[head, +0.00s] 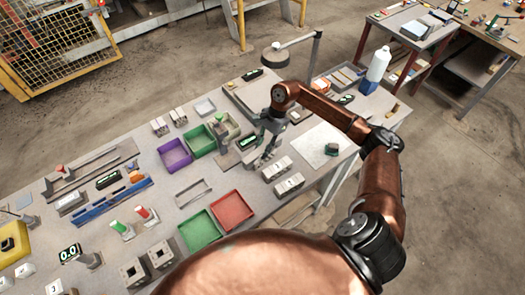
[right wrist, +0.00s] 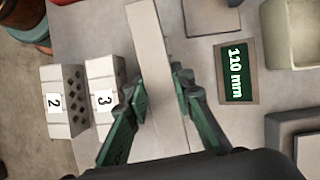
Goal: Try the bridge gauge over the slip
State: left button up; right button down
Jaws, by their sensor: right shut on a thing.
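My right gripper (head: 268,137) is over the middle of the bench. In the right wrist view its green fingers (right wrist: 157,92) are shut on a long pale grey bar, which I take for the bridge gauge (right wrist: 152,38). The bar runs lengthwise between the fingers and past their tips. Its underside is hidden, so I cannot tell whether it stands over anything. I cannot make out the slip for certain. A dark display (right wrist: 237,72) reading 110 mm lies to the right of the bar. My left gripper is not in view.
Hollow bricks marked 2 (right wrist: 62,112) and 3 (right wrist: 104,82) stand close left of the gripper. Purple (head: 174,155), green (head: 200,231) and red (head: 232,208) trays lie on the bench. A white bottle (head: 377,66) stands at the far right. A pale flat sheet (head: 322,146) lies nearby.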

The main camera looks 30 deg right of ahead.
dwell(0.3)
jog(key=shift+r+p, duration=0.85)
jog(key=shift+r, duration=2.3)
jog(key=shift+a, duration=0.1)
